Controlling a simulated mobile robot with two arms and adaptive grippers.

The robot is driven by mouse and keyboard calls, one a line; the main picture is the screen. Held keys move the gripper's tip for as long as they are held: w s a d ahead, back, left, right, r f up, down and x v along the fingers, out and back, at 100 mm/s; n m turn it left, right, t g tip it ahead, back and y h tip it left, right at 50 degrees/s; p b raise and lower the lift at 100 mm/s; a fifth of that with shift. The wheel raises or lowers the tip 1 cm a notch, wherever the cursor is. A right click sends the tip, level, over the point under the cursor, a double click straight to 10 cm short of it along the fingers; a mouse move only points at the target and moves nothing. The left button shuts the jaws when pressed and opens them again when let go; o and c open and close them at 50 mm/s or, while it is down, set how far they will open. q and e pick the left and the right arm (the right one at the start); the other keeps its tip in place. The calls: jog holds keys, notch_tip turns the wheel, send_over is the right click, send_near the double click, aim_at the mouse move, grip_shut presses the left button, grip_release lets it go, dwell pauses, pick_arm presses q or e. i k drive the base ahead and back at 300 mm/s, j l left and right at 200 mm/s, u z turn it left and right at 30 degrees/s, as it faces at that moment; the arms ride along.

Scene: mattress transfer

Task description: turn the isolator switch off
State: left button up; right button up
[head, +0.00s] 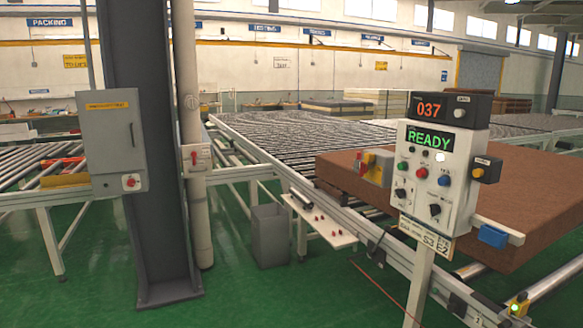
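No switch carries a label I can read as isolator. A grey cabinet (112,140) with a yellow label is mounted by the dark column and has a red rotary knob (130,181) on a pale plate at its lower right. A small box with a red switch (195,157) is on the pale pipe right of the column. A grey box with a yellow and red part (376,167) sits left of the white control panel (434,174); the setting of its switch is too small to tell. Neither of my grippers is in view.
The panel stands on a post in front of a brown mattress (400,196) on a roller conveyor (300,133). Its displays read READY and 037. A grey bin (271,236) stands on the green floor beside the conveyor. Open floor lies at the front (270,295).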

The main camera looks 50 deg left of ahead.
aim_at(363, 169)
jog(key=u, duration=1.05)
jog(key=i+j+z, duration=0.1)
jog(key=i+z, duration=0.25)
jog(key=i, duration=0.3)
